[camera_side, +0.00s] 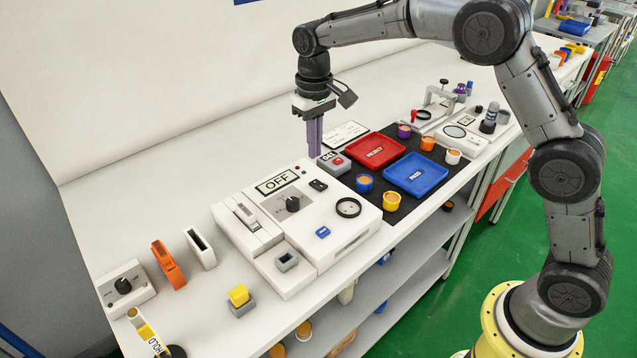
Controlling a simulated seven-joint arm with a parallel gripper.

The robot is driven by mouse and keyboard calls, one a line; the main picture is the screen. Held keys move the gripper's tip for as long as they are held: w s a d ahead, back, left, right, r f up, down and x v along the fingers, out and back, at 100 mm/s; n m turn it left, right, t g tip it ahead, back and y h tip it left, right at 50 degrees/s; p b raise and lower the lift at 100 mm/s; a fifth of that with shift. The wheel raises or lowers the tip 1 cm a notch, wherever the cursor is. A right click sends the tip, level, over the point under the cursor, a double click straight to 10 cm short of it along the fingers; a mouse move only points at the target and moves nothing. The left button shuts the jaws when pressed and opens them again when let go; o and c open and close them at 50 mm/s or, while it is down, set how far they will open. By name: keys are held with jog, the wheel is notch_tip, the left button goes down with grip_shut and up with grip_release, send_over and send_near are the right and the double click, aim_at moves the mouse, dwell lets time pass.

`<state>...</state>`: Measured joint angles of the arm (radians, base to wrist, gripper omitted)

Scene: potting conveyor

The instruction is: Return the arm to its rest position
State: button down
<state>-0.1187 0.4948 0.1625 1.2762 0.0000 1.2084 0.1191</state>
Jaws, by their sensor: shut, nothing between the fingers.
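My gripper (314,151) points straight down with its long fingers shut and nothing between them. It is above the back of the bench, just behind the small grey box with a red button (338,163). Whether the fingertips touch anything cannot be told from this angle. My arm reaches in from the right, bent over the bench. The white machine (262,207) with a display reading OFF and a black knob stands just left of my gripper.
A red tray (376,151) and a blue tray (441,174) lie on a black mat, with several small coloured pots around them. A clamp fixture (433,100) stands farther right. An orange holder (168,264) and a knob box (125,286) are at the left. The bench's back strip (200,170) is clear.

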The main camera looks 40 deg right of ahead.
jog(key=shift+r, duration=0.1)
jog(key=s+d+r+t, duration=0.4)
jog(key=s+r, duration=1)
jog(key=r, duration=0.2)
jog(key=s+d+f, duration=0.1)
jog(key=s+f, duration=0.3)
jog(key=s, duration=0.6)
jog(key=s+d+f+t, duration=0.1)
jog(key=s+f, duration=0.3)
jog(key=s, duration=0.6)
jog(key=shift+f, duration=0.4)
